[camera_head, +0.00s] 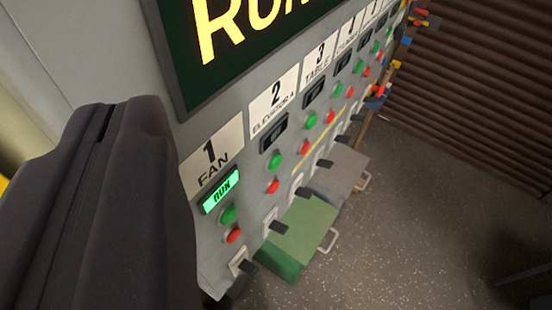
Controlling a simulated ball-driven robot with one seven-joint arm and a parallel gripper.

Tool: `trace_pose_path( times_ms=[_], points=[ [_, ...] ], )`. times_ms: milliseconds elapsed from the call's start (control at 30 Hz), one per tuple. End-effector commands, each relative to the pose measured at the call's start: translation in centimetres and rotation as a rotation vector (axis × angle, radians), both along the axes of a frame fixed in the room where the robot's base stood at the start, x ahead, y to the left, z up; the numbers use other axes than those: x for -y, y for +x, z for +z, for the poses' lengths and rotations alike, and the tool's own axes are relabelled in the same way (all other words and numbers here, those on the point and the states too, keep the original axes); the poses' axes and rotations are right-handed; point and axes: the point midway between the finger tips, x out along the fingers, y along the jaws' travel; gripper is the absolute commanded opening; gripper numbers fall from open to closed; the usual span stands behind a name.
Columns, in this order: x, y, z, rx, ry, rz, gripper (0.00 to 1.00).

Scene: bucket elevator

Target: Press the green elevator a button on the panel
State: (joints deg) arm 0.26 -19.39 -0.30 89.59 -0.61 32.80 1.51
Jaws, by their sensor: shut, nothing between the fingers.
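The control panel (190,150) runs from the lower middle to the upper right, tilted in the picture. The green elevator A button (275,161) sits under the label "2 ELEVATOR A" (275,102) and its dark display (274,134). A red button (272,187) is just below it. My gripper (122,108) is large and dark at the left, with its fingers shut and empty. It is to the left of the fan column and apart from the green elevator A button in the picture. Its distance from the panel surface I cannot tell.
The "1 FAN" column has a lit green RUN display (221,191), a green button (228,214) and a red button (233,236). Several more columns follow at the upper right. A green box (305,228) and a grey box (343,170) stand below the panel. Open floor (430,220) lies right.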

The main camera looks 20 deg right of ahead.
Motion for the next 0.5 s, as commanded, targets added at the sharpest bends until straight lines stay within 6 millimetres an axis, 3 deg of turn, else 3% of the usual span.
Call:
trace_pose_path(
  times_ms=[167, 267, 400, 500],
  points=[
    [4.4, 5.2, -2.9, 0.007, 0.106, -0.122, 0.0],
    [8.6, 9.0, -6.6, 0.029, 0.209, -0.218, 0.0],
    [14.4, 12.4, -13.7, 0.068, 0.383, -0.311, 0.0],
    [17.3, 12.9, -19.3, 0.082, 0.532, -0.335, 0.0]
  ],
)
